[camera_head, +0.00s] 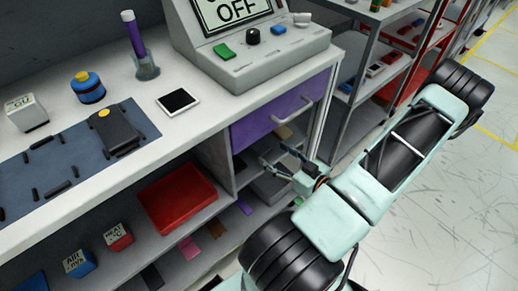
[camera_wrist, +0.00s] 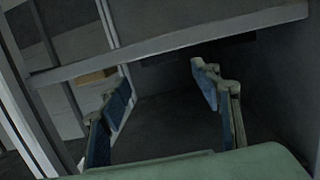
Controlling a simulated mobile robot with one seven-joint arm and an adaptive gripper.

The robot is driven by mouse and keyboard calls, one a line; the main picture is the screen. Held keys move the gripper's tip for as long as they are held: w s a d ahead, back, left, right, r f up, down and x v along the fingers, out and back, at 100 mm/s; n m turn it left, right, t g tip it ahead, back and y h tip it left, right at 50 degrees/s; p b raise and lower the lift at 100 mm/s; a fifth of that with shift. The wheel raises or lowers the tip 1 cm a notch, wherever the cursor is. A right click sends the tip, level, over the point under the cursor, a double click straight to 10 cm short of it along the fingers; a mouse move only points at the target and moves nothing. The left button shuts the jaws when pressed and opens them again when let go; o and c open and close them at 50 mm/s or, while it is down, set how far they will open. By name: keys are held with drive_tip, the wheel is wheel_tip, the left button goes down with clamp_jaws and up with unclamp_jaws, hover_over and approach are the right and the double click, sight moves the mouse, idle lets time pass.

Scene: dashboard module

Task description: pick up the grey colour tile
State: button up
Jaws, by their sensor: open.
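I cannot make out the grey colour tile for certain in either view. Flat coloured tiles lie low under the bench in the head view: a purple one (camera_head: 245,206), a brown one (camera_head: 216,228), a pink one (camera_head: 190,247) and a dark one (camera_head: 152,277) whose shade is unclear. My gripper (camera_head: 274,156) is at the compartment below the purple drawer, apart from these tiles. In the wrist view my gripper (camera_wrist: 163,105) is open, its blue-padded fingers wide apart, with only dark grey surface between them.
The purple drawer (camera_head: 285,110) with its handle is just above my gripper. A grey bin-like object (camera_head: 272,187) is below it. A red box (camera_head: 178,198) sits on the shelf to the left. In the wrist view a grey edge (camera_wrist: 170,47) crosses beyond the fingers.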

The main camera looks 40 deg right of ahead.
sight(260, 146)
drive_tip(key=x, duration=0.2)
drive_tip(key=b+x, duration=0.1)
drive_tip(key=x, duration=0.2)
drive_tip(key=shift+a+f+b, duration=0.15)
drive_tip(key=shift+f+b, duration=0.1)
drive_tip(key=shift+b, duration=0.05)
drive_tip(key=shift+w, duration=0.4)
drive_tip(key=c, duration=1.2)
